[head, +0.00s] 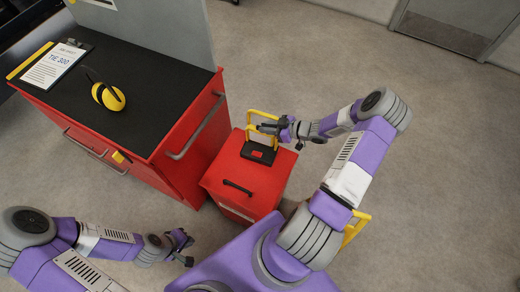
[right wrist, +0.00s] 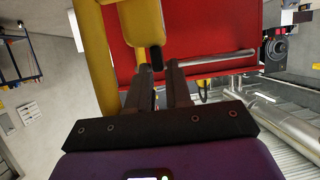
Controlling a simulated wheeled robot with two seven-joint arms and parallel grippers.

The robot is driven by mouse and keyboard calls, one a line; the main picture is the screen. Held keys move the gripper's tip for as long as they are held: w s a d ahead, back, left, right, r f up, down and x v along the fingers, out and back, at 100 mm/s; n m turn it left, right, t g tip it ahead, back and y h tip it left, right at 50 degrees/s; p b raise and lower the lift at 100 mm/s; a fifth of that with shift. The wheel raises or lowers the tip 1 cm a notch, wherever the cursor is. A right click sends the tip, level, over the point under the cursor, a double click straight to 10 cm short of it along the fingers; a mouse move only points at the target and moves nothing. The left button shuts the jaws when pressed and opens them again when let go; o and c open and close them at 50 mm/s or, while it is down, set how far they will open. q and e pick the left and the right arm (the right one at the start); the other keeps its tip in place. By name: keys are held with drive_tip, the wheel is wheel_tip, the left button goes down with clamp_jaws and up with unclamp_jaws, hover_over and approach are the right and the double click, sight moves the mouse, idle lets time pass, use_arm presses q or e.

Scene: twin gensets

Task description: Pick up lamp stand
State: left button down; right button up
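The lamp stand is a yellow tube frame (head: 251,129) on a black base (head: 258,153), upright on top of a red box (head: 217,181). My right gripper (head: 280,135) is at the upper part of the frame, on its right side, and looks open. In the right wrist view, yellow tubing (right wrist: 96,60) runs close past the left of my right gripper's fingers (right wrist: 161,68). A gap shows between these fingers; whether they touch the yellow part is unclear. My left gripper (head: 189,251) is open and empty at the lower left, away from the stand.
A red workbench (head: 170,165) with a black top stands left of the red box. On it lie yellow ear defenders (head: 108,96) and a paper on a clipboard (head: 54,65). Grey floor to the right is clear.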

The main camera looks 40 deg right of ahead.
drive_tip(key=shift+c, duration=0.3)
clamp_jaws()
idle(1.1)
drive_tip(key=shift+w+r, duration=0.15)
drive_tip(key=shift+r, duration=0.05)
